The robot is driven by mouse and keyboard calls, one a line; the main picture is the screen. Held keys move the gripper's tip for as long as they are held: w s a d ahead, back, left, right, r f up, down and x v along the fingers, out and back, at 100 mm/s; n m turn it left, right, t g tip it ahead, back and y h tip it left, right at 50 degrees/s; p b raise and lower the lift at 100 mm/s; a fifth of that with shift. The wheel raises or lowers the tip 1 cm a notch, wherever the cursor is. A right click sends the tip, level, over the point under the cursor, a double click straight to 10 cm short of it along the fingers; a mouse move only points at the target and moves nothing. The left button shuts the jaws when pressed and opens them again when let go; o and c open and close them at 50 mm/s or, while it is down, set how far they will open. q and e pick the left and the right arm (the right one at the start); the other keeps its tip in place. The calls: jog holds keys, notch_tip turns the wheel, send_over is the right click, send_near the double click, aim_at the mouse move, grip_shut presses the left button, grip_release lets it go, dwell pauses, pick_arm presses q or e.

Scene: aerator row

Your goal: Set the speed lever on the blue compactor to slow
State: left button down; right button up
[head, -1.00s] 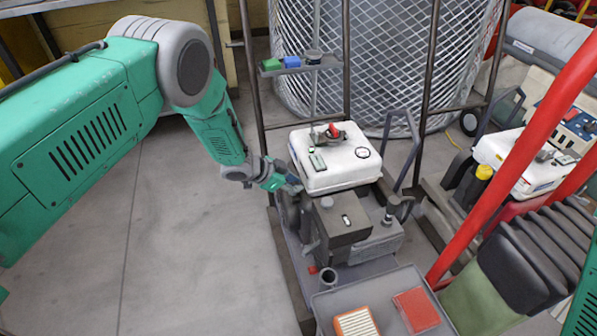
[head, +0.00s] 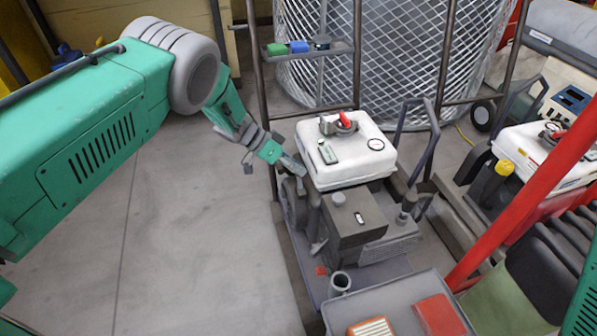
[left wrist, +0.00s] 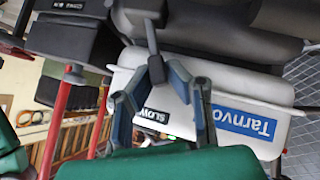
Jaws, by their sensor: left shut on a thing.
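The compactor, with a white tank (head: 350,160), a dark engine body (head: 352,222) and a grey-blue base, stands in the middle of the head view. My left gripper (head: 297,166) is at the tank's left side. In the left wrist view, the fingers of my left gripper (left wrist: 158,72) are shut on the end of a dark grey lever (left wrist: 151,40). A black SLOW label (left wrist: 153,115) on the white tank shows just beyond the fingers, and a blue Tarnvo label (left wrist: 243,122) is beside it. The head view does not show the lever clearly. My right gripper is out of view.
A grey tray (head: 390,300) with orange and red blocks stands in front. A red bar (head: 530,190) crosses the right side, before a second white-tanked machine (head: 540,155). A dark metal frame with a small shelf (head: 308,48) stands behind. The floor at left is clear.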

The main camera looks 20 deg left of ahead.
pick_arm(q)
jog(key=shift+w, duration=0.1)
jog(key=c, duration=1.6)
grip_release()
jog(key=shift+o, duration=0.2)
jog(key=v, duration=1.2)
